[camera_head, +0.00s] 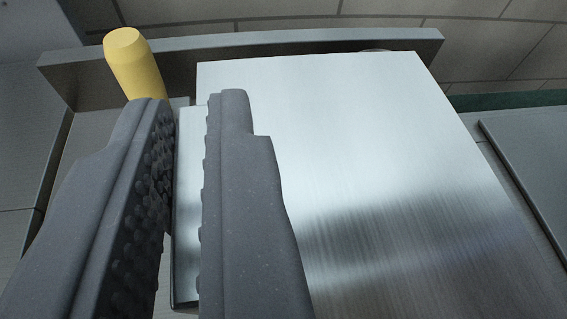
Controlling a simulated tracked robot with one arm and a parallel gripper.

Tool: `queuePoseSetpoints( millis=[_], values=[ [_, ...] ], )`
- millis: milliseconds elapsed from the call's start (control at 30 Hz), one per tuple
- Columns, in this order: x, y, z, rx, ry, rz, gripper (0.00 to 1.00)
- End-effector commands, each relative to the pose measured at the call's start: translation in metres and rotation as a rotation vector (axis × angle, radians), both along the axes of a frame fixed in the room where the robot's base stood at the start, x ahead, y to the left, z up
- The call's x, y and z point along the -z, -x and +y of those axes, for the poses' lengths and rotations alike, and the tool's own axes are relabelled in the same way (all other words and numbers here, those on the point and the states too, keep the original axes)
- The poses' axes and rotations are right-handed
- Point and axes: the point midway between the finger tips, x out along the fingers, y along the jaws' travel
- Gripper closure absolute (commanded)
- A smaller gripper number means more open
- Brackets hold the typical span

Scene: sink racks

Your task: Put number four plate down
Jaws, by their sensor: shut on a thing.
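My gripper (190,103) is in the left half of the view, with its two dark grey, studded fingers pointing up and away. It is shut on a metal plate. A narrow metal strip (187,210) shows between the fingers. A large, shiny brushed-metal plate (350,130) fills the middle and right, tilted, and the right finger covers its left part. I cannot tell whether strip and large plate are one piece. No number is visible on any plate.
A grey metal rail (300,45) runs across behind the plate. A yellow peg (135,65) stands at its left, close to the left fingertip. A tiled wall (500,45) is at the back. Another flat grey panel (530,155) lies at the right edge.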

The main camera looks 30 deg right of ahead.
Motion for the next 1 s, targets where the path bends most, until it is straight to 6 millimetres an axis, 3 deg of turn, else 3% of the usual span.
queuePoseSetpoints(
  millis=[300,967,1000],
  values=[
    [0.033,-0.001,-0.006,0.002,0.001,-0.004,1.00],
    [0.045,0.000,-0.007,0.004,0.002,-0.003,1.00],
    [0.044,0.000,-0.007,0.004,0.001,-0.003,0.78]
  ],
)
